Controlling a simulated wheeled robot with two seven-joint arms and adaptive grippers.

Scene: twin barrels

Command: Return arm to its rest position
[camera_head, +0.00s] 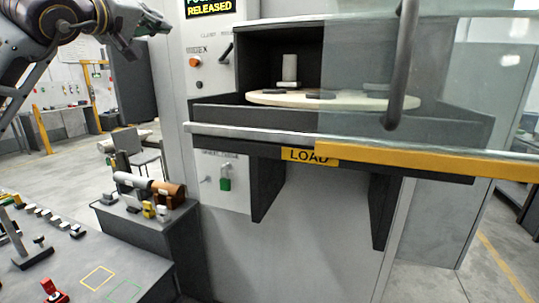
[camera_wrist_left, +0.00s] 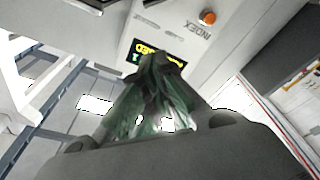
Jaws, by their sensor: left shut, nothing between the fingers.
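My left arm (camera_head: 40,30) comes in at the top left of the head view, raised and bent. My left gripper (camera_head: 150,25) is at its end, in the air to the left of the grey machine (camera_head: 203,125) and near its display (camera_head: 209,6). In the left wrist view my left gripper (camera_wrist_left: 160,65) is shut and empty, with its dark greenish fingers together below the display. My right gripper is not in view.
The machine has an orange INDEX button (camera_head: 195,61), a round pale turntable (camera_head: 260,98) and a glass door with a dark handle (camera_head: 403,60). A yellow LOAD bar (camera_head: 420,160) runs across its front. A grey table (camera_head: 60,265) with small parts stands lower left.

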